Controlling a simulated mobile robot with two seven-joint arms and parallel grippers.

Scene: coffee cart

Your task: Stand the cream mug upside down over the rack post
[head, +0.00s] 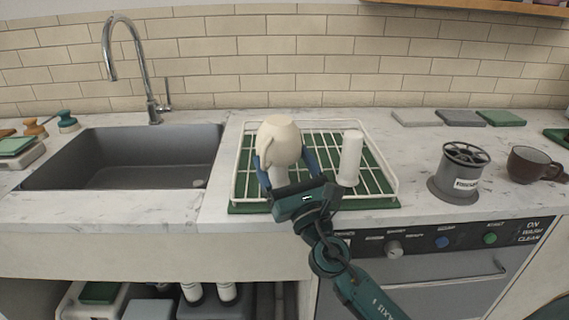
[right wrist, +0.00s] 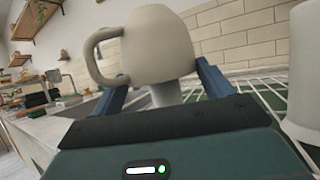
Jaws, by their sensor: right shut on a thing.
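The cream mug (head: 281,138) is upside down above the left part of the white wire rack (head: 391,196), its handle to the left. It also shows in the right wrist view (right wrist: 158,45). My right gripper (head: 287,164) is shut on the mug, with one blue finger on each side. A pale post (right wrist: 166,94) shows directly below the mug between the fingers; I cannot tell how far it reaches inside. Another white post (head: 351,158) stands bare to the right of the mug. My left gripper is not in view.
A green mat (head: 377,180) lies under the rack. The sink (head: 130,158) and tap (head: 150,95) are to the left. A grey cylindrical holder (head: 459,175) and a brown mug (head: 530,165) stand to the right. Flat coloured pads (head: 500,117) lie at the back right.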

